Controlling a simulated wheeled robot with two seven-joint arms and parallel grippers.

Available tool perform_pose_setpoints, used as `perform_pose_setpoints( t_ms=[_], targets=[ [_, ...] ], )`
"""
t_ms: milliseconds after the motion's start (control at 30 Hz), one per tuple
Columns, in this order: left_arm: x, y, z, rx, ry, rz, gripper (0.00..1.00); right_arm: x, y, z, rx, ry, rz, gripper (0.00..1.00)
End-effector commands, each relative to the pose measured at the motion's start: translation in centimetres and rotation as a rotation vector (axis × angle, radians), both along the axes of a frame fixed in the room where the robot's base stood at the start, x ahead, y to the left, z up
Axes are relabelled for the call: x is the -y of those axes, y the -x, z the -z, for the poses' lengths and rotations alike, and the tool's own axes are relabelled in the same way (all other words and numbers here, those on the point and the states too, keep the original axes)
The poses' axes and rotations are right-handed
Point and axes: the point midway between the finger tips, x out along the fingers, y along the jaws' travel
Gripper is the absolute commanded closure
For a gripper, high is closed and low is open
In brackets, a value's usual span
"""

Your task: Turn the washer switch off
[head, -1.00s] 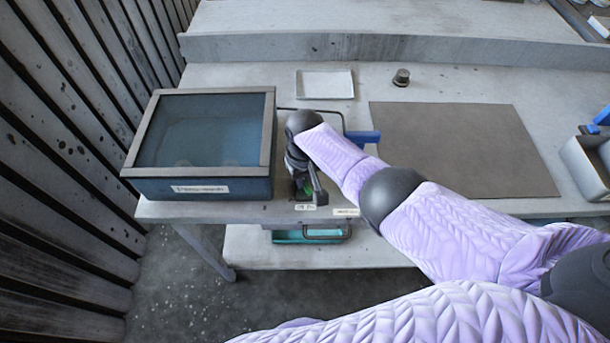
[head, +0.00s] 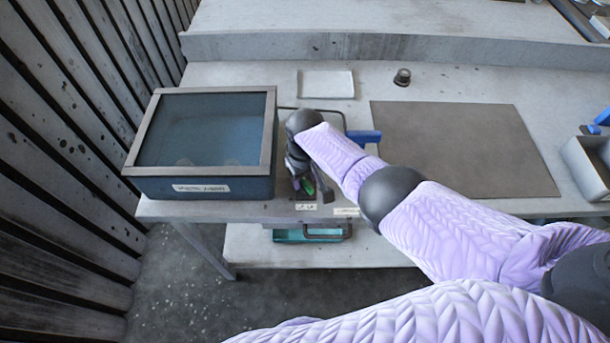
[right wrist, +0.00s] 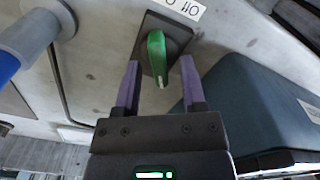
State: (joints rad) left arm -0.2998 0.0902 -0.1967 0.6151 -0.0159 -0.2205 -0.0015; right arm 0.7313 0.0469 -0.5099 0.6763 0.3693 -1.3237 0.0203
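The green washer switch (right wrist: 157,57) is a lever-like knob on a dark square plate, with a white mark at one end. In the head view the green switch (head: 308,187) shows at the table's front edge, partly covered by my gripper. My right gripper (right wrist: 160,66) is open, with one purple finger on each side of the knob and visible gaps between. In the head view my right gripper (head: 301,185) points down right of the blue washer box (head: 225,188). A white label (right wrist: 186,6) beside the switch is cut off. My left gripper is out of view.
A blue handle (head: 363,137) and dark bent rod stand just behind my right wrist. A white tray (head: 326,84), a small dark knob (head: 402,77) and a grey mat (head: 455,150) lie on the table. A teal tray (head: 290,236) sits below the front edge.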

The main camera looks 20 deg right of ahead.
Motion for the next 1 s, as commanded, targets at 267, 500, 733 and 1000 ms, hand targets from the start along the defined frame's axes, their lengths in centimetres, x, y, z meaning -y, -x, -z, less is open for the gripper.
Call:
perform_pose_setpoints(
  t_ms=[267, 500, 733, 1000],
  targets=[
    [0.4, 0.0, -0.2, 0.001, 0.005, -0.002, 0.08, 0.0, 0.0, -0.2, -0.001, 0.000, 0.001, 0.46],
    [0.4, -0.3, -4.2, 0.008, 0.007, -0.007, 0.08, 0.0, 0.0, -6.1, 0.003, -0.001, 0.001, 0.46],
    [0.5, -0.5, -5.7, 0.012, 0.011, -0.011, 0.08, 0.0, 0.0, -9.7, 0.000, 0.000, 0.001, 0.46],
    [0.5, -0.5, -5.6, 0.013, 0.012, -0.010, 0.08, 0.0, 0.0, -9.9, -0.001, 0.000, 0.001, 0.46]
  ],
)
